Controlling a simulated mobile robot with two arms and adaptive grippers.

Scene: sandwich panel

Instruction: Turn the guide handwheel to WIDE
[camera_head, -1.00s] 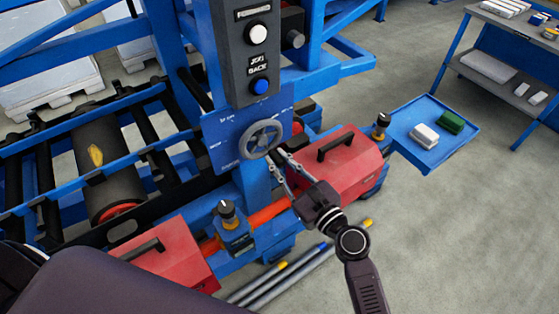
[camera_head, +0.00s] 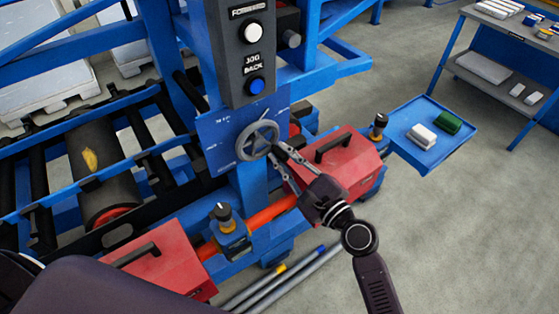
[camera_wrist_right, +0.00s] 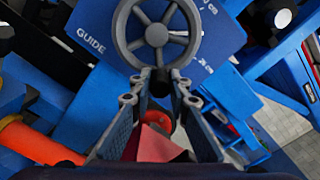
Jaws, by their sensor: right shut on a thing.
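The guide handwheel (camera_head: 244,150) is a grey spoked wheel on a blue plate (camera_head: 212,160) on the machine's blue column. My right gripper (camera_head: 277,160) is at the wheel's lower right side. In the right wrist view, the handwheel (camera_wrist_right: 157,35) fills the top middle, and my right gripper (camera_wrist_right: 160,80) has its two fingers closed about a dark crank knob (camera_wrist_right: 160,86) at the wheel's rim. The plate there reads GUIDE, with small cm marks; I cannot read WIDE. My left gripper is out of view; a dark arm part shows at the lower left.
A control box (camera_head: 247,50) with a white and a blue button is above the wheel. Red boxes with black handles (camera_head: 345,165) (camera_head: 160,270) flank the column below. A blue tray (camera_head: 400,130) holds a white and a green block. Rods lie on the floor.

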